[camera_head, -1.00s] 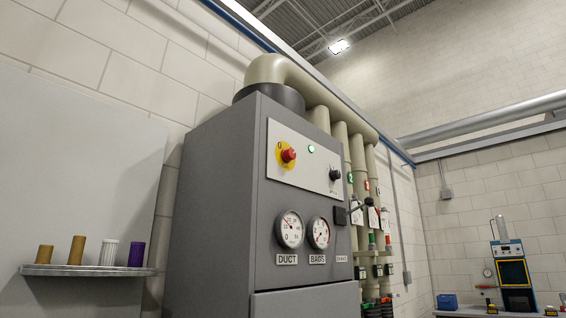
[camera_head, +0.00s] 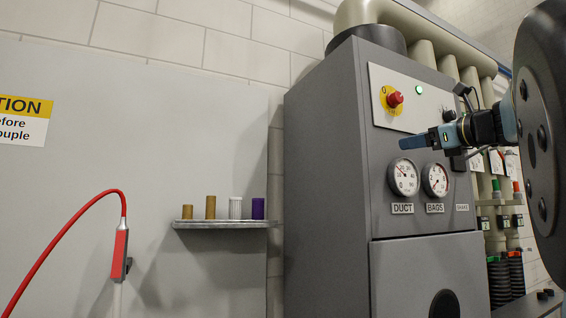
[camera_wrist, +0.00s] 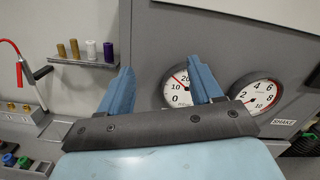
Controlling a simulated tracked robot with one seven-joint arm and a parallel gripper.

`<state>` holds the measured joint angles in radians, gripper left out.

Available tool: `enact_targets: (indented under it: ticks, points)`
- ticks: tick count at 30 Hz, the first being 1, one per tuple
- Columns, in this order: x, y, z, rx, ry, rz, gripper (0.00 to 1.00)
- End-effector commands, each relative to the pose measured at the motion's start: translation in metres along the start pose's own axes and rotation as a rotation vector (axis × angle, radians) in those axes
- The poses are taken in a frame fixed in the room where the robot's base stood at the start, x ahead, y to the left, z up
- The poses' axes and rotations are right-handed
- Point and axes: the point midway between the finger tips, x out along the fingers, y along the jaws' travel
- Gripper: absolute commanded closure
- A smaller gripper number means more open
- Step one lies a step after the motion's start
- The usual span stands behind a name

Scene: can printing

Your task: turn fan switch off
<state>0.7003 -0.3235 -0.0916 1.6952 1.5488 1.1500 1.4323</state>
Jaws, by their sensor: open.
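The grey cabinet (camera_head: 326,180) has a light control panel (camera_head: 377,78) near its top. The panel carries a red knob (camera_head: 395,99) on a yellow plate marked 0, a lit green lamp (camera_head: 419,89) and a black knob (camera_head: 449,115) at its right. I cannot read which control is the fan switch. My gripper (camera_head: 420,141) is in front of the cabinet, below the red knob in the picture and above the gauges. In the wrist view my gripper (camera_wrist: 163,80) has its blue fingers apart and empty. Only the panel's lower edge (camera_wrist: 270,10) shows there.
Below the panel are the DUCT gauge (camera_head: 403,177) and BAGS gauge (camera_head: 436,180). At left, a wall shelf (camera_head: 222,225) holds several small cylinders. A red hose with a red-handled tool (camera_head: 121,253) hangs further left. Pipes (camera_head: 470,76) stand right of the cabinet.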

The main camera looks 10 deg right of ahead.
Motion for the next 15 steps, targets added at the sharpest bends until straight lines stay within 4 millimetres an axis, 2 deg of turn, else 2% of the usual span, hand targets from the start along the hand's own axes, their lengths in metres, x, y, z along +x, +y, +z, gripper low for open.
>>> enact_targets:
  ticks: [1, 3, 6, 11, 15]
  points:
    - [-0.008, -0.023, 0.017, 0.063, -0.056, -0.036, 0.35]
    - [-0.019, -0.045, 0.04, 0.149, -0.135, -0.064, 0.35]
    - [-0.033, -0.067, 0.064, 0.235, -0.222, -0.086, 0.35]
    - [-0.044, -0.082, 0.082, 0.296, -0.289, -0.093, 0.35]
    - [-0.036, -0.085, 0.087, 0.306, -0.298, -0.093, 0.35]
